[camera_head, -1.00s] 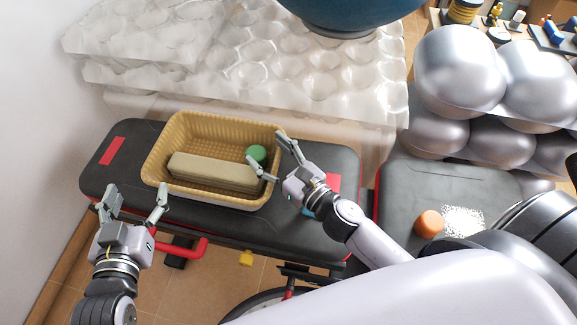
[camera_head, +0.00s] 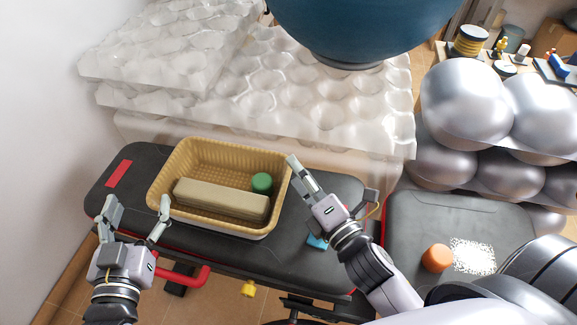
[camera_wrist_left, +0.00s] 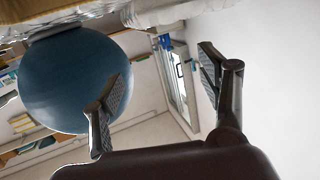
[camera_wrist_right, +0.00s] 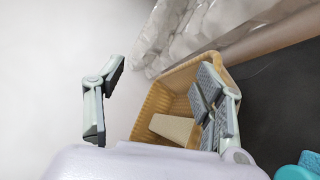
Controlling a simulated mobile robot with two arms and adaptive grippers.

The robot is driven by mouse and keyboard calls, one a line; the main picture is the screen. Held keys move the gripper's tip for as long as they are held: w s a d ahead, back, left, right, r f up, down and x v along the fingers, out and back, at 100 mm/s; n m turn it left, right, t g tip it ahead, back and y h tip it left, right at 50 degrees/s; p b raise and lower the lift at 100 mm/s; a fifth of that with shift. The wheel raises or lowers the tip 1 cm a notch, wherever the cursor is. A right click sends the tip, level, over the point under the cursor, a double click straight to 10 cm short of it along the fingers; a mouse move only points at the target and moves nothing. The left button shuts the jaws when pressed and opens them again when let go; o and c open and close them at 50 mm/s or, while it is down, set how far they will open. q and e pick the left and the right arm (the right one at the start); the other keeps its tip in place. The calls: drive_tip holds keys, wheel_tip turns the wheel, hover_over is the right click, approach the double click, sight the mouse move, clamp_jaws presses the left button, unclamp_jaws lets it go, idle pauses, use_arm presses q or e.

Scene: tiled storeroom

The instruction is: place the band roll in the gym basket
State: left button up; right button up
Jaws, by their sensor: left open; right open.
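The tan gym basket (camera_head: 215,148) stands on the dark padded bench. A short green roll (camera_head: 262,183) sits inside it, near its right wall, beside a long beige block (camera_head: 220,199). An orange roll (camera_head: 437,258) stands on the separate pad at the right. I cannot tell for certain which roll is the band roll. My right gripper (camera_head: 336,184) is open and empty, just right of the basket. In the right wrist view, one finger overlaps the basket (camera_wrist_right: 158,106), hiding part of its inside. My left gripper (camera_head: 136,205) is open and empty, left of the basket's front corner.
A small blue object (camera_head: 317,242) lies on the bench (camera_head: 128,203) by my right gripper. Translucent stacked sheets (camera_head: 250,90) and a big blue ball (camera_head: 360,30) stand behind. Silver balls (camera_head: 465,100) fill the right back. The speckled pad (camera_head: 410,215) has free room.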

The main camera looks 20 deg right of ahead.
drive_tip(key=a+r+m, duration=0.1)
drive_tip(key=m, duration=0.6)
drive_tip(key=a+r+m+g, duration=0.1)
drive_tip(key=m, duration=0.6)
drive_tip(key=a+r+m, duration=0.1)
drive_tip(key=r+m, duration=0.1)
drive_tip(key=m, duration=0.5)
drive_tip(key=shift+r+y, duration=0.1)
drive_tip(key=shift+y, duration=0.2)
drive_tip(key=shift+s+d, duration=0.1)
